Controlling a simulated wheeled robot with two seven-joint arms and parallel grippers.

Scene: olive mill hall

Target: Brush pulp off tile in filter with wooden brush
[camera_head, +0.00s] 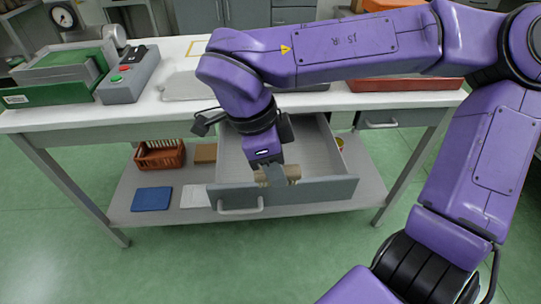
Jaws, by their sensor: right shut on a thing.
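My right arm reaches over the table from the right and bends down into an open grey drawer (312,192). My right gripper (274,176) points down there, shut on a tan wooden piece, which looks like the wooden brush (292,172). The gripper hides part of it, and bristles cannot be made out. The brush is low inside the drawer, near its front panel; whether it touches the drawer floor I cannot tell. I cannot make out the tile, the pulp or the filter; my arm covers part of the tabletop. My left gripper is not in view.
The lower shelf holds an orange basket (160,155) and a blue pad (152,199).

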